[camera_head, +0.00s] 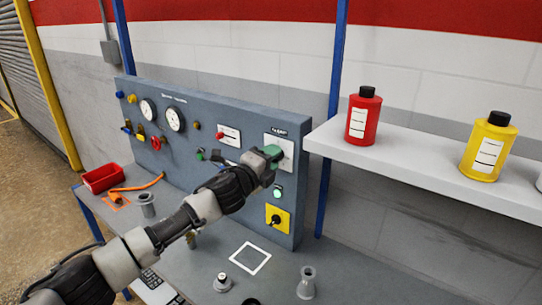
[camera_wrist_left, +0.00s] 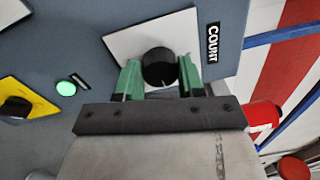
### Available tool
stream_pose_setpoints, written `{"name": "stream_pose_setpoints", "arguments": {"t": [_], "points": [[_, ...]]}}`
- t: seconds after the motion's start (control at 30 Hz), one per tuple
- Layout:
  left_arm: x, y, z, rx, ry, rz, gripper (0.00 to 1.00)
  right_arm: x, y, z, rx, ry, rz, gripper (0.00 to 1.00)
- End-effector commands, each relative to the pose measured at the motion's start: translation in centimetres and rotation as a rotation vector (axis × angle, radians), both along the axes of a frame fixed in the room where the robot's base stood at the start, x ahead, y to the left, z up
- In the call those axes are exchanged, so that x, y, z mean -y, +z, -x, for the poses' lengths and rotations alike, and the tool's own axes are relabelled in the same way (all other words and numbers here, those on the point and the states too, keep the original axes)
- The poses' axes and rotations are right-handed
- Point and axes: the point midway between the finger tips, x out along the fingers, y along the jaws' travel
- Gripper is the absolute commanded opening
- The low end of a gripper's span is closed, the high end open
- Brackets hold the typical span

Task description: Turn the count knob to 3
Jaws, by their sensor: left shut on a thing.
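The count knob (camera_wrist_left: 159,66) is a round black knob on a white plate (camera_wrist_left: 118,42), beside a black label reading "COUNT" (camera_wrist_left: 212,43). In the head view its plate (camera_head: 286,146) is at the upper right of the grey panel, and the knob is hidden behind my gripper. My left gripper (camera_head: 272,153) reaches the plate. Its green fingers (camera_wrist_left: 160,77) are on both sides of the knob and shut on it. A small pale mark shows on the knob's near side; I cannot read any numbers around it. My right gripper is not in view.
A yellow plate with a black switch (camera_head: 277,219) and a lit green button (camera_head: 277,193) are below the knob. A white shelf (camera_head: 420,165) with a red bottle (camera_head: 363,116) and a yellow bottle (camera_head: 488,147) juts out to the right. Small parts stand on the bench.

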Motion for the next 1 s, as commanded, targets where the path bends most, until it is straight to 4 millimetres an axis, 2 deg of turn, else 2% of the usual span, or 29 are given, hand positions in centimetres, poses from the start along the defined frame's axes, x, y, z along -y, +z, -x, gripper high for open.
{"name": "stream_pose_setpoints", "arguments": {"t": [0.7,1.0], "points": [[-0.1,0.0,0.0,0.396,-0.002,-0.55,0.15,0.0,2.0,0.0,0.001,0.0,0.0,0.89],[-0.1,-0.1,0.0,0.528,-0.002,-0.733,0.15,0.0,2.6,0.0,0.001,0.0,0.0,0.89]]}}
